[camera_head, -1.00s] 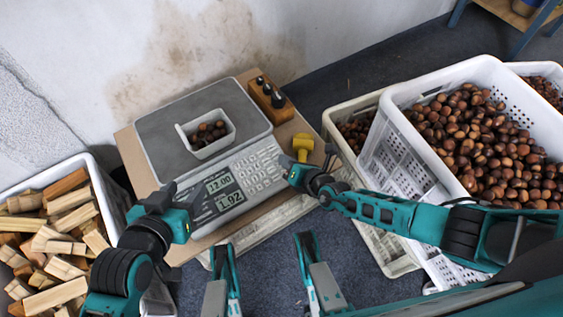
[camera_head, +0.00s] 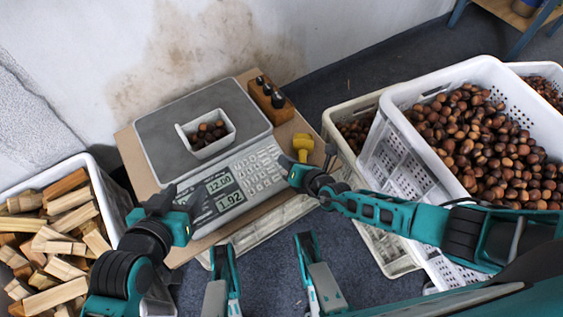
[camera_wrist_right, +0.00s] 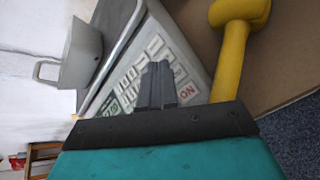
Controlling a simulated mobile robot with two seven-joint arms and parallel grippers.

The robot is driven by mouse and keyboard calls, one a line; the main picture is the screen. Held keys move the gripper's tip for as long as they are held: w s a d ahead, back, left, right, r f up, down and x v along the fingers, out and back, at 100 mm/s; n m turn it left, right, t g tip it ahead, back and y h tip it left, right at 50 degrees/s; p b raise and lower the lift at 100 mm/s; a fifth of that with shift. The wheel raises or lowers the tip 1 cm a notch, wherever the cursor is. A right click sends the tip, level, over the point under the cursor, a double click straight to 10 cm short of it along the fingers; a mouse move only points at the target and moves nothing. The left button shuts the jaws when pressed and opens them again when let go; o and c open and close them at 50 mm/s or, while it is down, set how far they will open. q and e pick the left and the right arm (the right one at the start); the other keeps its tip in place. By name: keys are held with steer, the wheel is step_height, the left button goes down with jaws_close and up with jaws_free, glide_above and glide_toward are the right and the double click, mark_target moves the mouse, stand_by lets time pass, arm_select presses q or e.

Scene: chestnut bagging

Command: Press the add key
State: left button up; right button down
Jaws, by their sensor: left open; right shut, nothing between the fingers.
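The grey scale (camera_head: 168,125) has a keypad (camera_head: 253,175) on its front panel, and its display (camera_head: 224,192) reads 12.00 and 1.92. The key labels are too small to pick out the add key. My right gripper (camera_head: 293,174) is shut and empty, at the right end of the keypad. In the right wrist view its closed fingers (camera_wrist_right: 157,86) are over the keypad (camera_wrist_right: 138,82), close to the red ON key (camera_wrist_right: 187,92); I cannot tell whether they touch. My left gripper (camera_head: 182,205) is open and empty, by the scale's front left corner.
A white scoop (camera_head: 208,148) with chestnuts sits on the scale plate. A yellow-handled tool (camera_head: 303,144) and a wooden block (camera_head: 271,103) with dark pegs stand to the right. Crates of chestnuts (camera_head: 400,142) are at right, a bin of wood (camera_head: 112,190) at left.

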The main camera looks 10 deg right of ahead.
stand_by(0.7)
steer(key=shift+f, duration=0.15)
steer(key=shift+w+f, duration=0.15)
steer(key=shift+f, duration=0.1)
steer(key=shift+a+f, duration=0.15)
steer(key=shift+f, duration=0.2)
stand_by(0.5)
steer(key=shift+d+r+p, duration=0.2)
steer(key=shift+r+p, duration=0.45)
steer(key=shift+r, duration=0.1)
